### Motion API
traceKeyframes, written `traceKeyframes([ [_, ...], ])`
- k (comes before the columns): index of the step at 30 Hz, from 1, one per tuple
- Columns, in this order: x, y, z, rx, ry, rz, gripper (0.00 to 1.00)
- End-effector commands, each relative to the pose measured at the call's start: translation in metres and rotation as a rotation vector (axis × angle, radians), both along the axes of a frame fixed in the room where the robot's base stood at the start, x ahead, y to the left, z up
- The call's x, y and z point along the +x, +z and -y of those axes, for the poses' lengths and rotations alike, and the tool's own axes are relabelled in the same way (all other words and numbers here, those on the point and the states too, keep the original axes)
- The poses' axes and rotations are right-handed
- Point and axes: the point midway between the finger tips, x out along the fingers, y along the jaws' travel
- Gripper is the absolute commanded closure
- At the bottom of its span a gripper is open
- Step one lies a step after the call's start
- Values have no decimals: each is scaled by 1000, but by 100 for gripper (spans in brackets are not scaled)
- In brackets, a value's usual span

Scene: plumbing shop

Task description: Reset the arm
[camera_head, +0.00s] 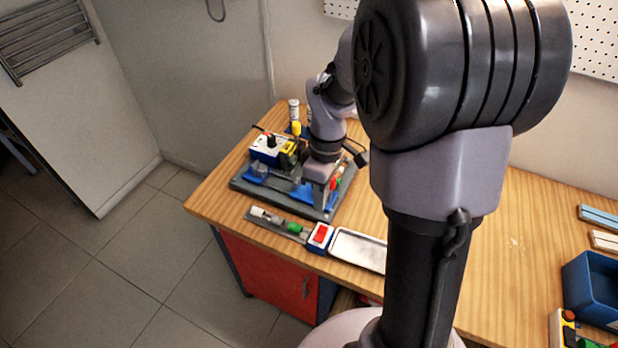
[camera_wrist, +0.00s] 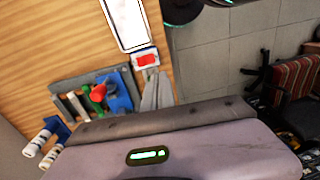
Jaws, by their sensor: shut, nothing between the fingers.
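My arm rises in the front of the head view and bends down over the left part of the wooden workbench. My gripper (camera_head: 321,196) points down above the front right part of a dark grey board (camera_head: 240,183). In the wrist view my gripper (camera_wrist: 157,88) shows as closed grey fingers above its grey body, with nothing held. I cannot tell from these views how high the fingertips are above the board.
Around my gripper are a blue-white device with yellow (camera_head: 268,150), a strip with a green part (camera_head: 292,228), a red-topped block (camera_head: 320,236) and a white tray (camera_head: 358,250). A blue bin (camera_head: 590,285) stands far right. The middle right bench is mostly clear.

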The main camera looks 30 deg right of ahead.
Motion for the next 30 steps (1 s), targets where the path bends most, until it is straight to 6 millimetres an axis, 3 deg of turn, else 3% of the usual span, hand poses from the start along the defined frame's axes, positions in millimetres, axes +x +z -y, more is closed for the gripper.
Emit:
traceKeyframes([
  [4, -1, 2, -3, -3, -17, 10, 100],
  [7, -11, 18, -25, -19, -156, 87, 100],
  [11, -51, 42, -73, 28, -500, 248, 100],
  [16, -107, 44, -116, 197, -879, 372, 100],
  [21, -129, 43, -129, 297, -1035, 396, 100],
  [30, -129, 45, -130, 302, -1047, 394, 100],
])
